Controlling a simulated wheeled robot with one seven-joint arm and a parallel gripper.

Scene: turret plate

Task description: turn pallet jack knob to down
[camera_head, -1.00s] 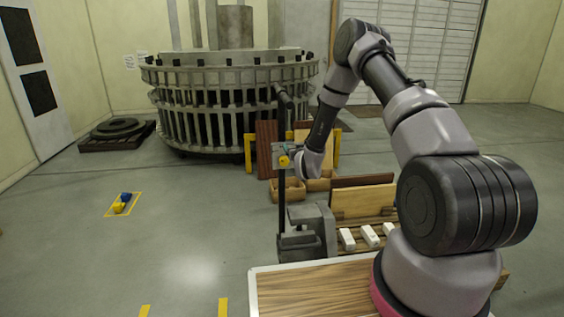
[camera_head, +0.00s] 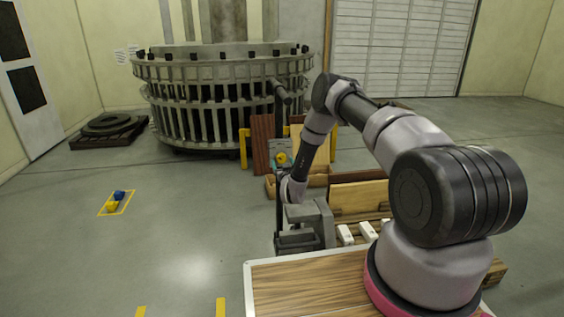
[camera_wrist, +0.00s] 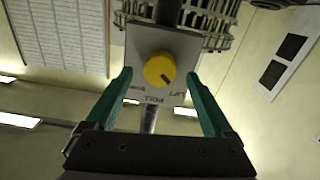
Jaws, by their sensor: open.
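The yellow knob (camera_wrist: 160,70) sits on a grey panel (camera_wrist: 185,45) on the pallet jack's handle pole. Its dark pointer mark points to the lower right in the wrist view, toward the LIFT label. ROLL reads at the middle, and a small label, seemingly DOWN, is at left. My gripper (camera_wrist: 159,75) is open, its green fingers on either side of the knob, with visible gaps and no contact seen. In the head view the knob (camera_head: 282,158) faces me on the pallet jack (camera_head: 312,218), and my wrist is just below it; the fingers are hard to make out.
A wooden-topped table (camera_head: 300,285) is in front. Boards and crates (camera_head: 360,197) stand right of the pallet jack. A large round slatted structure (camera_head: 225,95) is behind.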

